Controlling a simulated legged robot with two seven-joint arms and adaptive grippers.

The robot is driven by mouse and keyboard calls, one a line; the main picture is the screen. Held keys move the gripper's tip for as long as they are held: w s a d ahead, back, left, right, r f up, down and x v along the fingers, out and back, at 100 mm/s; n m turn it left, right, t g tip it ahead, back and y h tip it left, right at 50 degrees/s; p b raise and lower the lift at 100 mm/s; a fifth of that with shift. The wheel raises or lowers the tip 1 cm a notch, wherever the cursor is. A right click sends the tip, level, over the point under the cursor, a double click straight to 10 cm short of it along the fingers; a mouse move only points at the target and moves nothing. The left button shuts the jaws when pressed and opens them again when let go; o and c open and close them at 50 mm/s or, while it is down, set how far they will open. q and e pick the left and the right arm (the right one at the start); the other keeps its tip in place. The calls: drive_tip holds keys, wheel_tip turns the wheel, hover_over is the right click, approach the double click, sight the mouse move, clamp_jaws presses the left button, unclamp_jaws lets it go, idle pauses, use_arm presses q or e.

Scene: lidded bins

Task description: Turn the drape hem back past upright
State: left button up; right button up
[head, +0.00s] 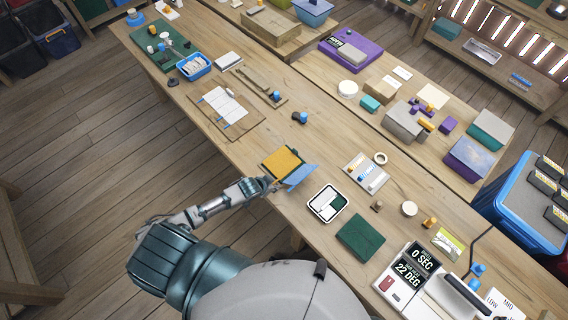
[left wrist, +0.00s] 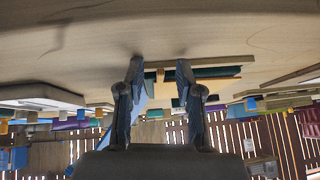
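A small block with a yellow-orange top (head: 283,163) lies near the table's front edge in the head view. A blue flap (head: 299,177), which looks like the drape hem, sticks out at its front right and looks tilted. My left gripper (head: 271,186) is at the front edge of this piece, close to the flap; contact cannot be told. In the left wrist view the left gripper's (left wrist: 160,70) fingers stand apart with a gap between them. A pale blue piece (left wrist: 136,104) shows partly behind one finger. My right gripper is not in view.
The wooden table (head: 330,160) is crowded. A black-and-white tray (head: 327,203) and a dark green mat (head: 361,238) lie to the right. A clipboard with papers (head: 226,105) lies farther left. A scale-like device (head: 413,270) stands at the front right.

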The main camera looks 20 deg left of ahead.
use_arm(q)
drive_tip(key=shift+p, duration=0.4)
idle(0.4)
clamp_jaws()
drive_tip(key=shift+a+r+p, duration=0.15)
drive_tip(key=shift+r+p, duration=0.4)
drive_tip(key=shift+w+r+n+g+h+p, duration=0.1)
drive_tip(key=shift+r+n+g+h+p, duration=0.25)
drive_tip(key=shift+h, duration=0.25)
